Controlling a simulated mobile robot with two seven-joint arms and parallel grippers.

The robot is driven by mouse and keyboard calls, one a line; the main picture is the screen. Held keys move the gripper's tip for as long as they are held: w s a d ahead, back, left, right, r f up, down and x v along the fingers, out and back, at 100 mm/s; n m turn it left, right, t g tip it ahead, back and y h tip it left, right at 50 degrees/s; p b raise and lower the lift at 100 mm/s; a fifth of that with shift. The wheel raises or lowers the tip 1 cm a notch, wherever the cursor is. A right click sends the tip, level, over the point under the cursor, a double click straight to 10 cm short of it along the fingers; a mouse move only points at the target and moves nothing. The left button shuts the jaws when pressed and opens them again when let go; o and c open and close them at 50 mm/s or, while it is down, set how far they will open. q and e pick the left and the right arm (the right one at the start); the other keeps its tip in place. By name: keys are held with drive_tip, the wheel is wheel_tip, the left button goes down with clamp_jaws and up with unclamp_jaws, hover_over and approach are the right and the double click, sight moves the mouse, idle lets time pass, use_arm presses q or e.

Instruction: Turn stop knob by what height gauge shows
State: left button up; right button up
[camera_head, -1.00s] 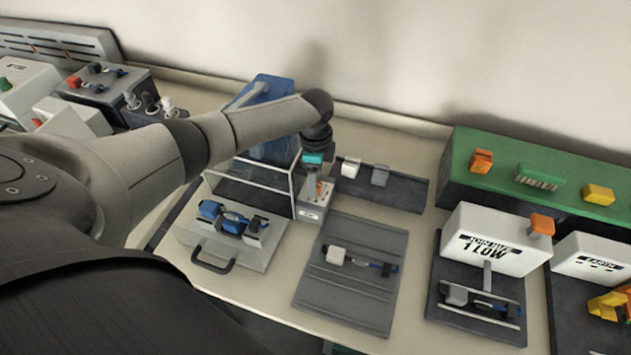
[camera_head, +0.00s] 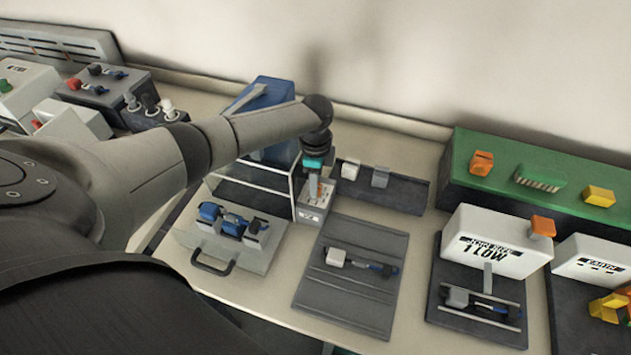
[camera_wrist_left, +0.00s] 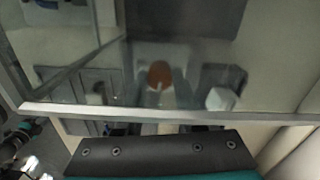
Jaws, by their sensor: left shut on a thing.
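The stop knob (camera_head: 325,189) is orange and sits on a small grey block beside the blue press (camera_head: 262,92). My left gripper (camera_head: 314,188) points down onto it and is shut on it; the fingers hide much of the knob. A round orange-brown part with a pale pointer (camera_wrist_left: 160,75) shows in the left wrist view, blurred behind a clear panel. The height gauge (camera_head: 492,240) is a white box on a dark base at the right; its display reads "1 LOW". My right gripper is not in view.
A clear guard (camera_head: 250,185) stands left of the knob block. A grey plate with a handle (camera_head: 215,265) holds a blue part. A dark mat (camera_head: 345,290) bears another part. A green rack (camera_head: 535,180) stands at the back right, with a second white display box (camera_head: 595,258) in front.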

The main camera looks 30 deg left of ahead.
use_arm(q)
clamp_jaws()
drive_tip(key=m, duration=0.5)
idle(0.3)
drive_tip(key=o, duration=1.1)
unclamp_jaws()
drive_tip(key=shift+c, duration=0.2)
drive_tip(key=shift+r, duration=0.15)
wheel_tip(320, 180, up, 15)
drive_tip(key=p, duration=0.2)
